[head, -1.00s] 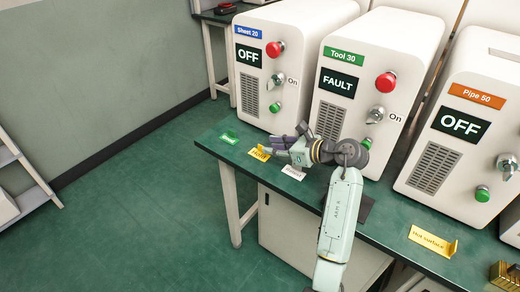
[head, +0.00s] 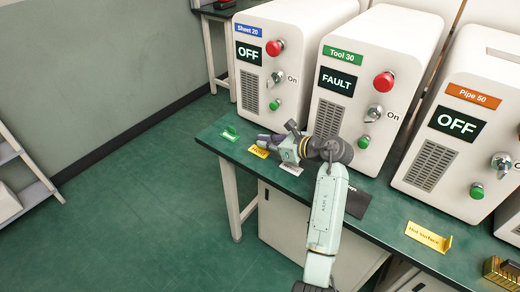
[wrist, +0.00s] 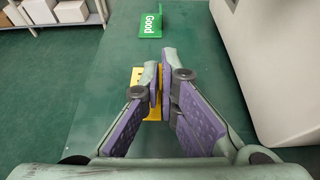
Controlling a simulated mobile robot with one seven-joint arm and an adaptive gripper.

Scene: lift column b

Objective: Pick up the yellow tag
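A yellow tag (head: 259,152), a bent plate with dark lettering, lies near the left end of the green bench. It also shows in the wrist view (wrist: 136,78), partly hidden behind my fingers. My gripper (head: 267,142) is down at this tag. In the wrist view my fingertips (wrist: 161,72) are close together, with a thin yellow part of the tag between them. The gripper looks shut on that part, and the tag still appears to rest on the bench. A second yellow tag, reading "Hot surface" (head: 426,236), lies farther right on the bench.
A green "Good" tag (head: 230,134) lies just beyond, left of the yellow one. A white tag (head: 291,169) lies below my wrist. White machines (head: 300,60) line the bench's back. A brass block (head: 499,272) sits at the right.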

